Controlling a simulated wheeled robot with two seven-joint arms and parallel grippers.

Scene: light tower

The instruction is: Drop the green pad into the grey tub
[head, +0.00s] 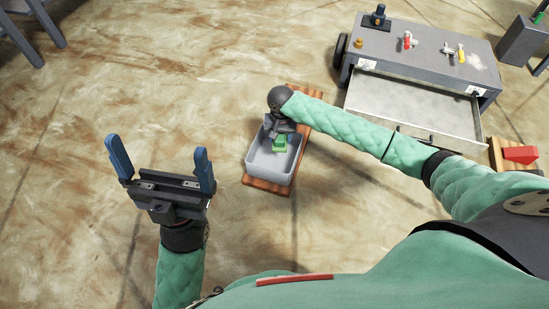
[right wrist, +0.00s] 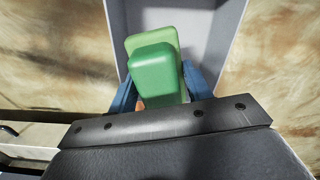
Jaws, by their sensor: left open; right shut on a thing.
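The green pad (head: 279,143) is held in my right gripper (head: 281,134) over the grey tub, near its far end. In the right wrist view the pad (right wrist: 153,74) sits between the two blue fingers (right wrist: 160,95), a darker green block in front of a lighter green part. The grey tub (head: 268,177) is open on top; its wall also shows behind the pad in the right wrist view (right wrist: 226,30). I cannot tell whether the pad is below the rim. My left gripper (head: 161,169) is open and empty, well left of the tub.
The tub stands on a wooden board (head: 303,97). At the upper right is a grey bench (head: 430,62) with small valves and an open drawer (head: 410,108). A red block (head: 520,154) lies at the right edge.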

